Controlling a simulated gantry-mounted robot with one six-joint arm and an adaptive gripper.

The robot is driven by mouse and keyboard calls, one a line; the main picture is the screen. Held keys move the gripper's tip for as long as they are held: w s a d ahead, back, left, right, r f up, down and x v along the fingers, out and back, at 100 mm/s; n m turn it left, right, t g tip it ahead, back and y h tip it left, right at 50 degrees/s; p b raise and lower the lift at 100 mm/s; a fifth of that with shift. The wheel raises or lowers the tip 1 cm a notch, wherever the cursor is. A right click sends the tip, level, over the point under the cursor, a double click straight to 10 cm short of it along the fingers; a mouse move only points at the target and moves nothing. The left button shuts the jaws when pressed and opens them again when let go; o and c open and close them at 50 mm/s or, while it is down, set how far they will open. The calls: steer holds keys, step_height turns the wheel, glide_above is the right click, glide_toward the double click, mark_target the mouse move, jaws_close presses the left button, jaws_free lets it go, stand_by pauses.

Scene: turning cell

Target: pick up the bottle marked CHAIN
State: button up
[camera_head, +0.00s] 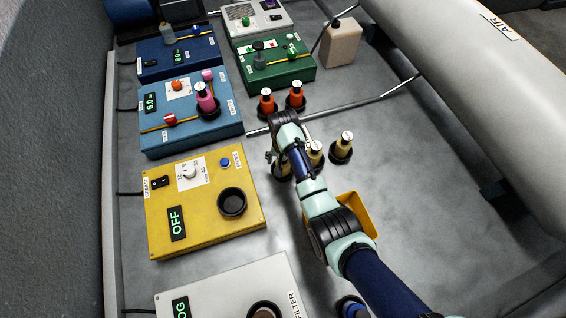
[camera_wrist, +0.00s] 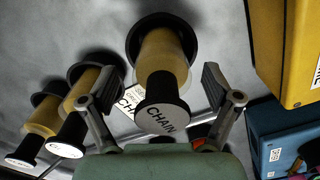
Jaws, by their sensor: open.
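The bottle marked CHAIN (camera_wrist: 163,58) is amber with a black cap bearing the word CHAIN. In the wrist view it stands in a round black holder, between the two fingers of my gripper (camera_wrist: 158,82). The fingers are open, one on each side, with visible gaps to the bottle. In the head view my gripper (camera_head: 277,158) is over the leftmost amber bottle (camera_head: 283,174), which the arm mostly hides. Two similar amber bottles stand beside it, the middle one (camera_head: 315,153) and the right one (camera_head: 342,147); their cap text is too small to read.
Two orange bottles (camera_head: 266,101) stand behind my gripper. A thin rod (camera_head: 385,95) crosses the tray. A yellow bin (camera_head: 360,215) sits beside my arm. Grey floor at right is clear.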

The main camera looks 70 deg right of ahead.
steer(key=shift+f, duration=0.6)
steer(key=shift+w+r, duration=0.1)
steer(key=c, duration=1.5)
steer(key=shift+r, duration=0.15)
step_height(320, 180, up, 20)
steer(key=p, duration=0.7)
steer(key=shift+p, duration=0.4)
